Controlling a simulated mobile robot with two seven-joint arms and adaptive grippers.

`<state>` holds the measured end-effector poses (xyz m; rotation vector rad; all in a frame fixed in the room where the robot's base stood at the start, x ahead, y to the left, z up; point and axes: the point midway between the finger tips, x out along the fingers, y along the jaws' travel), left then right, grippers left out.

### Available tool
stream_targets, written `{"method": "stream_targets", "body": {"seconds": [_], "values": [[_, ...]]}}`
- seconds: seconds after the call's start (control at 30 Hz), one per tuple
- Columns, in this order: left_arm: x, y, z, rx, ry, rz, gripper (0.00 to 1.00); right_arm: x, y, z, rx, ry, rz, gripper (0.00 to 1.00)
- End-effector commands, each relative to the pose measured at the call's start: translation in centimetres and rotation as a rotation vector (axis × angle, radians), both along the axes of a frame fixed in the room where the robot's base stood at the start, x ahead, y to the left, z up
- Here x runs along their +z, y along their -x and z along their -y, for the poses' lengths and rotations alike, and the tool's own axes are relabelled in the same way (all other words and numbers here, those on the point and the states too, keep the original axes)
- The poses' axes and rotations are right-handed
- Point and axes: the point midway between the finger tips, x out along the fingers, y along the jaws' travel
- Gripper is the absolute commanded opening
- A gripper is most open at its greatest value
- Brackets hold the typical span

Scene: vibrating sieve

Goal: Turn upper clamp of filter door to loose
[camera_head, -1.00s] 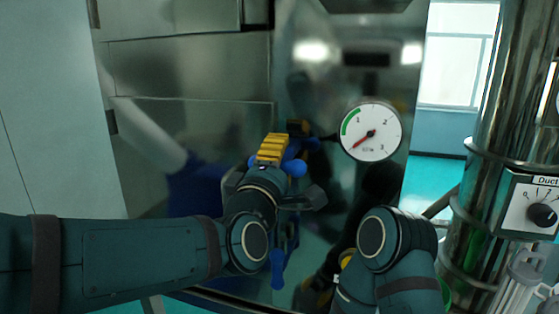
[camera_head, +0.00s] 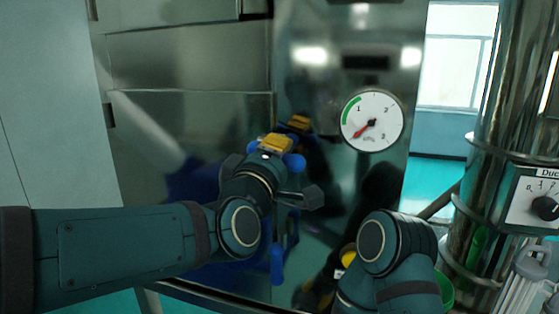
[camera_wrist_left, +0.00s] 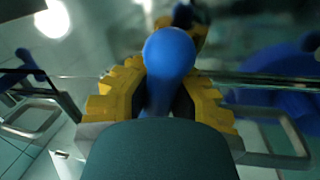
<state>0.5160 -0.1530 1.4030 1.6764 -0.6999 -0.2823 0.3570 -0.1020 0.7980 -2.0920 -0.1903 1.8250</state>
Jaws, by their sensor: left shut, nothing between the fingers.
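The upper clamp has a blue handle with a round knob (camera_head: 294,162), at the seam beside the filter door (camera_head: 190,130). My left gripper (camera_head: 275,143), with yellow fingers, is at this clamp and partly covers it. In the left wrist view the blue knob (camera_wrist_left: 168,55) fills the space in front of the yellow fingers (camera_wrist_left: 160,100). The gripper is shut, and I see no firm hold on the handle. A lower blue handle (camera_head: 277,265) hangs below on the same seam. My right arm is at the lower right; its gripper does not show clearly.
A round dial gauge (camera_head: 371,121) is on the steel panel right of the clamp. A metal pipe column (camera_head: 490,110) and a dial box (camera_head: 535,200) stand at the right. The shiny steel shows reflections.

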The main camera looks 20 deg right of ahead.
Motion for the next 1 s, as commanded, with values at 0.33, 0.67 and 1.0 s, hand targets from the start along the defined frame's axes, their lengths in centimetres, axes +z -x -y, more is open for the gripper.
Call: {"method": "stream_targets", "body": {"seconds": [0.33,0.67,1.0], "values": [[-0.5,0.0,0.0,-0.001,-0.275,0.180,0.00,-2.7,0.8,-0.1,0.014,-0.004,-0.017,0.47],[-0.5,0.1,0.2,-0.004,-0.537,0.354,0.00,-3.5,1.1,-0.2,0.019,-0.005,-0.024,0.47],[-0.5,0.1,0.3,-0.006,-0.802,0.533,0.00,-3.2,1.1,-0.2,0.019,-0.005,-0.023,0.47]]}}
